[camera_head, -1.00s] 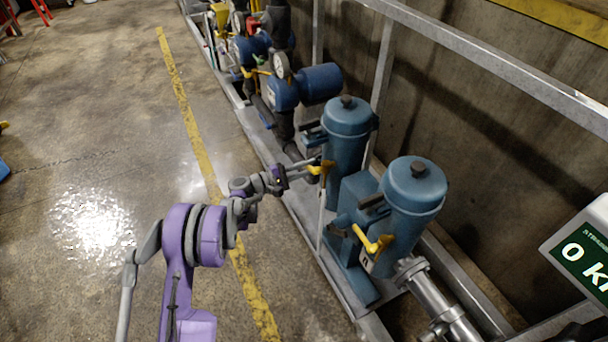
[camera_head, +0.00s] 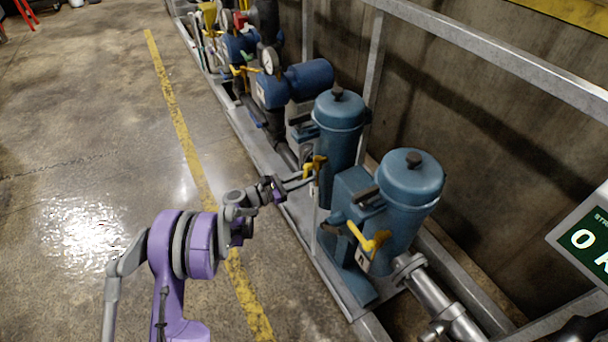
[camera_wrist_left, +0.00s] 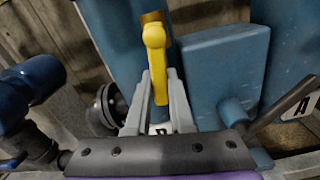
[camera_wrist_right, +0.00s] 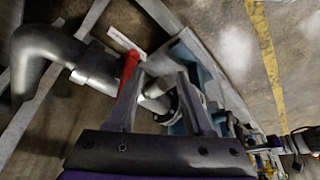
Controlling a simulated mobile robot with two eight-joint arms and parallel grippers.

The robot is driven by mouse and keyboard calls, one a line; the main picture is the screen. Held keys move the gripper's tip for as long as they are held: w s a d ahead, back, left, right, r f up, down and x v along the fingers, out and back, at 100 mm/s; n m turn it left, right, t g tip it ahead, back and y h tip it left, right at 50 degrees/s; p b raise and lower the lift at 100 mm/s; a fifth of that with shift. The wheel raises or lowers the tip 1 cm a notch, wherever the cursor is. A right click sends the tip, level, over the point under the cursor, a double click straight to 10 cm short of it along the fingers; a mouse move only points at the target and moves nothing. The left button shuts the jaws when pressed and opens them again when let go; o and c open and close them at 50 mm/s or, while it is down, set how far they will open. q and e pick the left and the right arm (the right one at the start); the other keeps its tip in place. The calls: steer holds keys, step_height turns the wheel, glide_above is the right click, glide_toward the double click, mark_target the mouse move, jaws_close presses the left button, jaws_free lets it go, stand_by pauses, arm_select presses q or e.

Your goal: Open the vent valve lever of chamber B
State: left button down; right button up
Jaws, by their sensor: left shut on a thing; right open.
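The vent valve lever of chamber B (camera_head: 315,163) is yellow and sits on the front of the farther blue cylinder (camera_head: 338,130). It also shows yellow in the left wrist view (camera_wrist_left: 155,60), with its lower end between my fingers. My left gripper (camera_head: 306,180) is shut on this lever; its fingers (camera_wrist_left: 160,85) lie on either side of it. The letter plate below the lever is mostly hidden by the fingers. My right gripper (camera_wrist_right: 160,76) is open and empty, seen only in its own wrist view.
The nearer blue cylinder (camera_head: 408,195) has a similar yellow lever (camera_head: 368,238) above a letter plate. A metal frame rail (camera_head: 470,45) runs behind. A red handle (camera_wrist_right: 130,65) and grey pipe (camera_wrist_right: 45,50) lie beyond my right gripper. Open floor is at left.

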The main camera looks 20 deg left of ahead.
arm_select(q)
steer(key=shift+s+d+n, duration=0.3)
steer(key=shift+d+n, duration=0.05)
steer(key=shift+n, duration=0.65)
steer(key=c, duration=0.8)
jaws_free()
steer(key=shift+s, duration=0.1)
steer(key=p+v, duration=0.1)
steer(key=v, duration=0.9)
steer(key=shift+s+a, duration=0.25)
steer(key=shift+s, duration=0.05)
